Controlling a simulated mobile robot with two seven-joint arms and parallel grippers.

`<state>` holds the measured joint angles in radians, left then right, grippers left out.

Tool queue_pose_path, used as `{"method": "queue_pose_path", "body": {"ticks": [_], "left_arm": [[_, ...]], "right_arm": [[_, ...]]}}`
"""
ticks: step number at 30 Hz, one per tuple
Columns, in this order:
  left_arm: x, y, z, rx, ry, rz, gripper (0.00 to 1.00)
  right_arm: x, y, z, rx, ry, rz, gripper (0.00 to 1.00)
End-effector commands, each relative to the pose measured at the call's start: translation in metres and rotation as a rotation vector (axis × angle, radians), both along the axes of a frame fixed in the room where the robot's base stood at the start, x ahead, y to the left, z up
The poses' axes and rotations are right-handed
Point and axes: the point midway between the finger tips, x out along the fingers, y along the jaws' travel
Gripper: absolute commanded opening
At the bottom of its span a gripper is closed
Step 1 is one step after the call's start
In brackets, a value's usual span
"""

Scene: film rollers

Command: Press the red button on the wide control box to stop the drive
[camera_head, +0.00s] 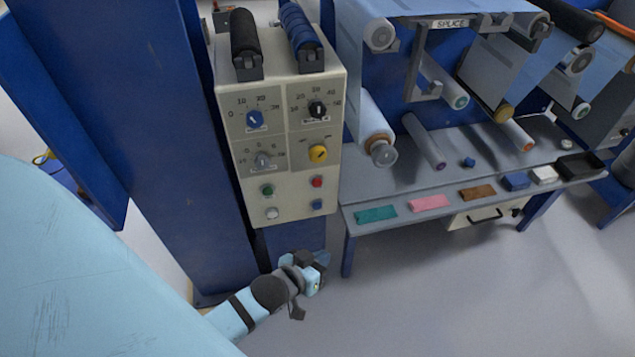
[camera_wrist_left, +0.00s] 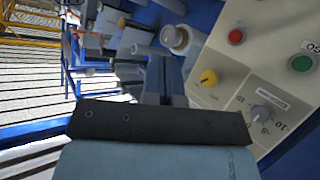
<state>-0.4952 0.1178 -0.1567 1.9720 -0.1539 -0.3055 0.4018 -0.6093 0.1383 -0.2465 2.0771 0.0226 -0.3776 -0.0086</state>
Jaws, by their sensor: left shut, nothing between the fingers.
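The control box (camera_head: 280,178) is a cream, tilted-looking box on a blue column, with several dials and coloured buttons. The red button also shows at the upper right of the left wrist view (camera_wrist_left: 236,36), apart from the fingers. My left gripper (camera_head: 322,262) is below the box in the head view, shut and empty. Its closed fingers (camera_wrist_left: 164,72) show in the wrist view, left of the box face. My right gripper is out of view.
Two rollers, one black (camera_head: 243,33) and one blue (camera_head: 298,24), top the box. A bench (camera_head: 440,180) to the right holds film rolls and small coloured blocks. A blue column (camera_head: 180,150) stands left of the box. Floor (camera_head: 450,290) below is clear.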

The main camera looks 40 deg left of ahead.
Motion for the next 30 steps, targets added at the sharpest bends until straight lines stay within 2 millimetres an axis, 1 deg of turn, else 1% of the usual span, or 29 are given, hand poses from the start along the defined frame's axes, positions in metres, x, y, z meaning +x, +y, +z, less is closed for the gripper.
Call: {"method": "queue_pose_path", "body": {"ticks": [1,3,9,12,15,18,21,30], "left_arm": [[0.018,0.008,-0.033,-0.044,-0.040,0.040,0.00],[0.039,0.019,-0.046,-0.113,-0.090,0.094,0.00],[0.093,0.048,-0.076,-0.326,-0.238,0.212,0.00],[0.115,0.061,-0.086,-0.433,-0.308,0.250,0.00],[0.132,0.071,-0.092,-0.524,-0.365,0.275,0.00],[0.143,0.078,-0.093,-0.594,-0.406,0.288,0.00],[0.150,0.083,-0.093,-0.639,-0.430,0.295,0.00],[0.152,0.085,-0.088,-0.665,-0.441,0.297,0.00]], "right_arm": [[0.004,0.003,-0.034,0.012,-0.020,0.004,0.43],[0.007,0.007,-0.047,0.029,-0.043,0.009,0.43],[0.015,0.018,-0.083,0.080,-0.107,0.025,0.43],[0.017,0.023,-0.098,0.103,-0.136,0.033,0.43],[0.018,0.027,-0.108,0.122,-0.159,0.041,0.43],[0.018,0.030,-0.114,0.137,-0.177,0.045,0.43],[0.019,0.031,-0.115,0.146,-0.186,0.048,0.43],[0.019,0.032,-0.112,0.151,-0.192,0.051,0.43]]}}
